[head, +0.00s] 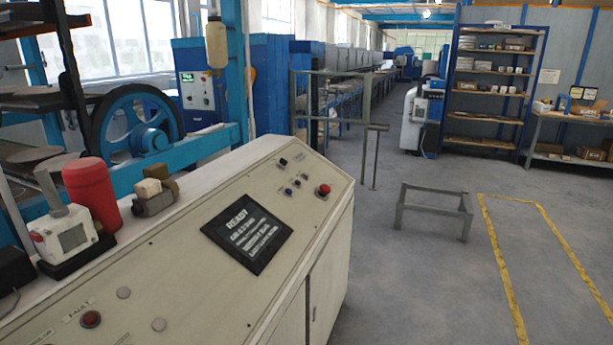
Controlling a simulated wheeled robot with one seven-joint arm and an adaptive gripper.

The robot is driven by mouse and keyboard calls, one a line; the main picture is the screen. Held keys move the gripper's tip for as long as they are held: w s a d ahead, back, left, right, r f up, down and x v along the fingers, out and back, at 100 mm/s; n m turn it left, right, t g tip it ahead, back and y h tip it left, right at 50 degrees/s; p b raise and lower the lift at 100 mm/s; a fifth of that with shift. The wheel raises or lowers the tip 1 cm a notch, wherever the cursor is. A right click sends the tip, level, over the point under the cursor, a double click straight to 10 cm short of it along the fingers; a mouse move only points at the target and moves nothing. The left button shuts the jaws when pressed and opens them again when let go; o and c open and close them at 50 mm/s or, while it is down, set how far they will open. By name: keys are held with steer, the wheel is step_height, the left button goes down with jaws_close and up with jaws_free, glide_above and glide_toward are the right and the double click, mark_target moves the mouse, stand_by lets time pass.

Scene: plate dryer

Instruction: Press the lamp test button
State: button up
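A cream control console (190,265) with a sloped top fills the lower left and middle of the head view. At its far right end are several small dark controls, one a dark knob (283,162), and a red button (323,189). A dark display (247,235) reads "READY" above smaller lines. Near the lower left are a dark red round part (91,319) by a label that seems to read "FAULT", and pale round parts (124,293). I cannot tell which one is the lamp test button; the labels are too small. My gripper is not in view.
A handheld device (68,238), a red cylinder (90,195) and a small beige-brown item (154,192) stand along the console's back left. A low metal frame (433,207) stands on the floor at right.

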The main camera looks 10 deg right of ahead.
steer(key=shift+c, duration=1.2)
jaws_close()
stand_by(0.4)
